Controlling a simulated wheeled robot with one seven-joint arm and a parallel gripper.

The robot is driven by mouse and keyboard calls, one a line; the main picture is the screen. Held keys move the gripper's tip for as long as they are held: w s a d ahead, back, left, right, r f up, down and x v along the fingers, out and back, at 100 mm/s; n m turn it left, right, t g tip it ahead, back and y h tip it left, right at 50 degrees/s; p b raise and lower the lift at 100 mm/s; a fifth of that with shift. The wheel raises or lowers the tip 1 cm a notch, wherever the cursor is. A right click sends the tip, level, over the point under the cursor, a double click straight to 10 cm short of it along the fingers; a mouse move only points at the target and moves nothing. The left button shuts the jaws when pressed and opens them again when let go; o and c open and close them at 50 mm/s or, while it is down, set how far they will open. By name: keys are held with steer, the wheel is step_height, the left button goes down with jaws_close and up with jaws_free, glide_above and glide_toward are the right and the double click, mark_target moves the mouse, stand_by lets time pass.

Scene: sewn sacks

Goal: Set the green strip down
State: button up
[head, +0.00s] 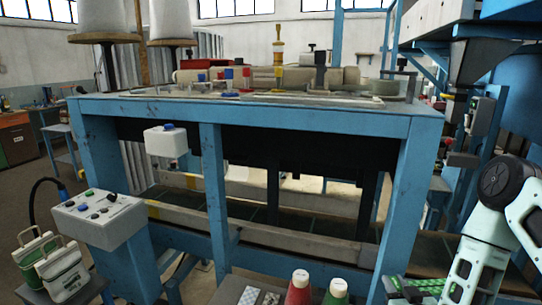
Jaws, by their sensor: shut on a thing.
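The green strip (427,286) shows at the bottom right, near the lower edge of the picture, with a patterned green surface. My gripper (409,292), dark and small here, is at the strip, with a green part showing on each side of it. It is shut on the strip. My pale arm comes in from the right edge. The lower part of the gripper and the strip's underside are hidden or cut off by the frame, so I cannot tell whether the strip touches anything below.
A blue-framed sewing table (250,115) with tools on top fills the middle. A red cone (299,289) and a green cone (337,292) stand at the bottom, beside patterned grey pieces (258,296). A grey control box (98,218) and white-green sacks (52,265) are at left.

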steer(key=shift+f+b, duration=1.85)
steer(key=shift+f, duration=0.35)
